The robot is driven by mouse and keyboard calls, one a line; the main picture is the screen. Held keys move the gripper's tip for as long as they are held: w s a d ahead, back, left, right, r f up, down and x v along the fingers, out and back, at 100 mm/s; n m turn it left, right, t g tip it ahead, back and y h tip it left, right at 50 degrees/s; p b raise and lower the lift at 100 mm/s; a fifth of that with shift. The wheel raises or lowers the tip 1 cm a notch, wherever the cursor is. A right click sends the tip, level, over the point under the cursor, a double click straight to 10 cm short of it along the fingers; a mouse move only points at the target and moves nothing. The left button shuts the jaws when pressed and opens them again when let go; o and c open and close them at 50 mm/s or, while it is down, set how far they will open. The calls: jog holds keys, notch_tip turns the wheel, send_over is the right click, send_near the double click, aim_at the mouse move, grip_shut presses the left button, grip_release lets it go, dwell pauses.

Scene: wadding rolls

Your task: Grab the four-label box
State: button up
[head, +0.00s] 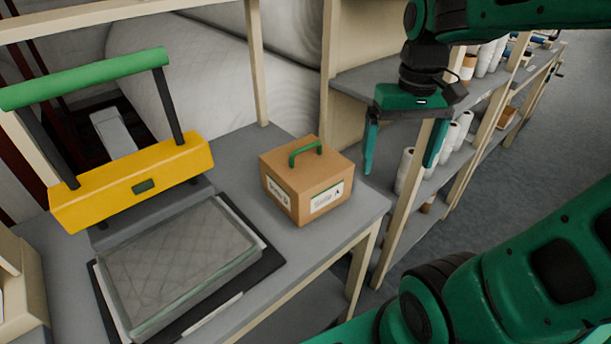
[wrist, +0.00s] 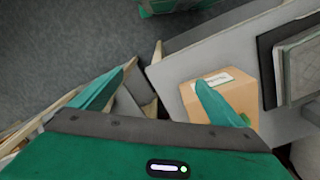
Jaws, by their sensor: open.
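A brown cardboard box (head: 304,182) with a green top handle (head: 305,151) sits upright on the grey bench near its right end. Two white labels show on its two front sides; its far sides are hidden. My gripper (head: 400,156) is open and empty, pointing down to the right of the box and apart from it, beyond the bench's right edge. In the wrist view the box (wrist: 243,83) is at right, partly covered by the right finger of my gripper (wrist: 155,95).
A yellow press with a green bar (head: 135,180) stands left of the box, with a clear-wrapped quilted pack (head: 175,262) before it. A wooden post (head: 325,70) and shelves of white rolls (head: 404,170) stand behind and right. The grey bench top (head: 345,225) is bare around the box.

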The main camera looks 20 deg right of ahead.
jog(key=w+a+r+n, duration=0.3)
jog(key=w+a+r, duration=0.2)
jog(key=w+a, duration=0.3)
jog(key=n, duration=0.3)
send_over(306, 146)
notch_tip(306, 146, down, 2)
jog(key=shift+s+d+f, duration=0.1)
jog(key=shift+w+f, duration=0.15)
jog(key=shift+f, duration=1.4)
jog(key=shift+w+f, duration=0.15)
jog(key=shift+f, duration=1.4)
jog(key=shift+c, duration=0.3)
jog(key=c, duration=1.9)
